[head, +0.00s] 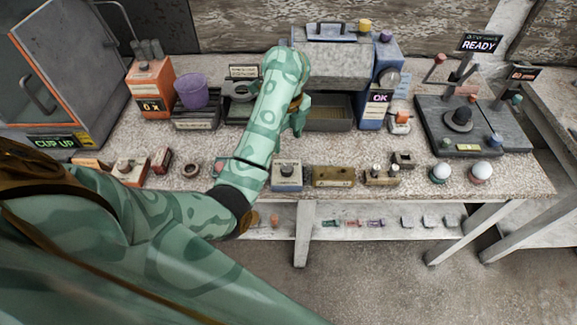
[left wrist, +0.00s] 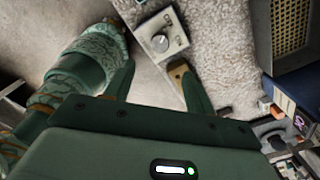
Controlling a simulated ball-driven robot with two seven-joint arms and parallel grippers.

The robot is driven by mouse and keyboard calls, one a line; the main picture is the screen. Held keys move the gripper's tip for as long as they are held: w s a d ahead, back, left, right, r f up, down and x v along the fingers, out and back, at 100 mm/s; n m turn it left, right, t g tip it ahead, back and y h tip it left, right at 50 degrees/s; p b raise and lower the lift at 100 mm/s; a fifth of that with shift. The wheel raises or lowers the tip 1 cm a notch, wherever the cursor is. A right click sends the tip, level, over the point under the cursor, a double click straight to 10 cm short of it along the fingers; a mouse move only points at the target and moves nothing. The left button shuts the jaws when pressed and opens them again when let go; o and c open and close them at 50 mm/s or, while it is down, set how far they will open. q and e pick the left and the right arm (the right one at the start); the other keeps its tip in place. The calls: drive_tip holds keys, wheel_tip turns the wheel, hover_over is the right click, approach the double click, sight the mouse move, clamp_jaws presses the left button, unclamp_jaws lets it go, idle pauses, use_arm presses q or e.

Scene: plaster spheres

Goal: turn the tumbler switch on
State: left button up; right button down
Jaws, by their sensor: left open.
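My left gripper (head: 297,122) hangs over the table in the head view, open and empty. In the left wrist view its two fingers (left wrist: 158,82) are spread apart. A grey-blue box with a round knob (head: 287,176) stands at the table's front edge; its knob also shows in the left wrist view (left wrist: 160,42). Right of it is a low brass-coloured box (head: 334,177), apparently the tan piece partly hidden by a finger in the left wrist view (left wrist: 177,72). I cannot tell for sure which front-row device is the tumbler switch, or any lever's position. My right gripper is not in view.
A box with two pale knobs (head: 381,177) and two white spheres in holders (head: 480,171) line the front edge. The mid-table is mostly clear.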

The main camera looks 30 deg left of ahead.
sight(287, 167)
use_arm(q)
wheel_tip(287, 167, down, 12)
drive_tip(key=b, duration=0.6)
drive_tip(key=shift+r, duration=0.25)
drive_tip(key=c, duration=1)
